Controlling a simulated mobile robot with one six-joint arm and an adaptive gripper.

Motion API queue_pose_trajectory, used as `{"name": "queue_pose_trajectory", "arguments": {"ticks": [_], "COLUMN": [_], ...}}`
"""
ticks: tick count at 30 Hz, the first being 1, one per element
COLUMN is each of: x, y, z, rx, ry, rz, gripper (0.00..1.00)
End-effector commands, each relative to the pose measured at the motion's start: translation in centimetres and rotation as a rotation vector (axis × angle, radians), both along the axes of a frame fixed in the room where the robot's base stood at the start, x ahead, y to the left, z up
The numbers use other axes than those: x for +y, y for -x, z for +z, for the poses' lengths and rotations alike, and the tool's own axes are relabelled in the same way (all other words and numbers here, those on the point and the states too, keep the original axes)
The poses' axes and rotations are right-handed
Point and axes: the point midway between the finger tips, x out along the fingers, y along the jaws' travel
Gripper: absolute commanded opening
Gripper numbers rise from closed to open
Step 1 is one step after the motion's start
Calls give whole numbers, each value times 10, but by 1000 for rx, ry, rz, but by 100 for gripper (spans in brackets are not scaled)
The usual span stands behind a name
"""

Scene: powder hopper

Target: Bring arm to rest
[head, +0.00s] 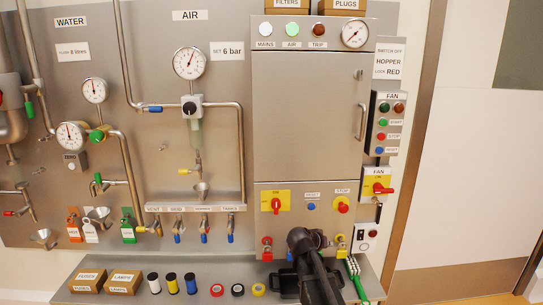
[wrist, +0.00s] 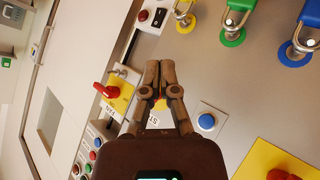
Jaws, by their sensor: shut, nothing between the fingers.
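My gripper (wrist: 159,68) shows in the wrist view with its two brown fingers together and nothing visible held at the tips. Behind it lies the lower front of the grey cabinet, with a label and a bit of red and yellow partly hidden by the fingers. In the head view my dark arm reaches up from the bottom edge, and my gripper (head: 304,239) is in front of the cabinet's lower edge. Its fingertips are hard to make out there. The red rotary switch (head: 276,204) and the red stop button (head: 342,205), both on yellow, are above it.
Yellow (wrist: 186,20), green (wrist: 233,32) and blue (wrist: 296,48) padlock bodies hang close by. A fan switch (head: 382,187) is on the right. The shelf below holds tape rolls (head: 217,290), a fuses box (head: 88,280) and a dark tray partly behind my arm.

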Motion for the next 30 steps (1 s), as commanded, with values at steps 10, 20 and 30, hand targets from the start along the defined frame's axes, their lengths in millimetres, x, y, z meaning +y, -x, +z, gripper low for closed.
{"name": "queue_pose_trajectory", "arguments": {"ticks": [10, 20, 30], "x": [-4, 20, 36], "y": [132, 212, 255], "z": [-57, -78, -75], "rx": [390, 625, 738], "ry": [-280, -506, -643], "rz": [23, 149, 261], "gripper": [0, 0, 0]}}
